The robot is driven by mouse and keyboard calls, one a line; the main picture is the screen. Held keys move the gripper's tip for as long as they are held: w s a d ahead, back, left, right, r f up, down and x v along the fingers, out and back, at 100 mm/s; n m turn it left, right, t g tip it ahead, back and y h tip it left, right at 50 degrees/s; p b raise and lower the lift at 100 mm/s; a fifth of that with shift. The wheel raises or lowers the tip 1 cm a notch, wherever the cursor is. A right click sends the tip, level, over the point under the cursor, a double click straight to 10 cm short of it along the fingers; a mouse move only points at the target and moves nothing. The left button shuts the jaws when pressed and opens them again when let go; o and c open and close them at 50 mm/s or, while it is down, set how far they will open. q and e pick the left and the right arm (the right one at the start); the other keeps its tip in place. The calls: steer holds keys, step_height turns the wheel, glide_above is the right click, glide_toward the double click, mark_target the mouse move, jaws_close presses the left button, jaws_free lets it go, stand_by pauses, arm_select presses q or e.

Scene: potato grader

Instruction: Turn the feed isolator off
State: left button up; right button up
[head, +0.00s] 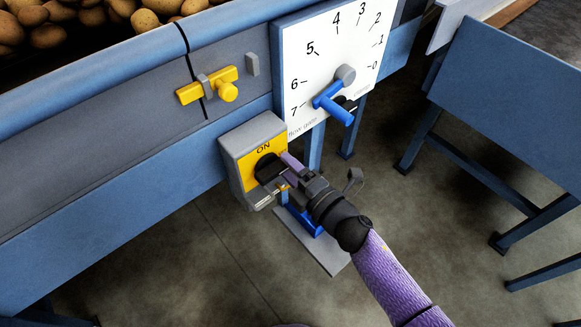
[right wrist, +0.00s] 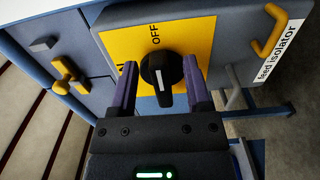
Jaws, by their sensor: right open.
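The feed isolator (head: 236,165) is a grey box with a yellow plate, low beside the machine's blue side rail. ON shows on the plate in the head view; OFF shows at the top of the plate in the right wrist view. Its black rotary knob (right wrist: 160,72) has a white line running roughly up and down there; I cannot tell which end is the pointer. My right gripper (head: 279,174) is at the plate, open, with one purple finger on each side of the knob (right wrist: 160,84). It partly hides the knob in the head view. My left gripper is not in view.
A white dial board (head: 325,60) with a blue lever (head: 335,105) stands just above the isolator. A yellow latch (head: 207,86) is on the grey panel to the left. Potatoes (head: 45,35) fill the hopper. A yellow loop (right wrist: 271,36) sticks out by the isolator's label.

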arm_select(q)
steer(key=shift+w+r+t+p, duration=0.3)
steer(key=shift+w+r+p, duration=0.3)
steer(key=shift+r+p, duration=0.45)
arm_select(e)
steer(key=v, duration=1)
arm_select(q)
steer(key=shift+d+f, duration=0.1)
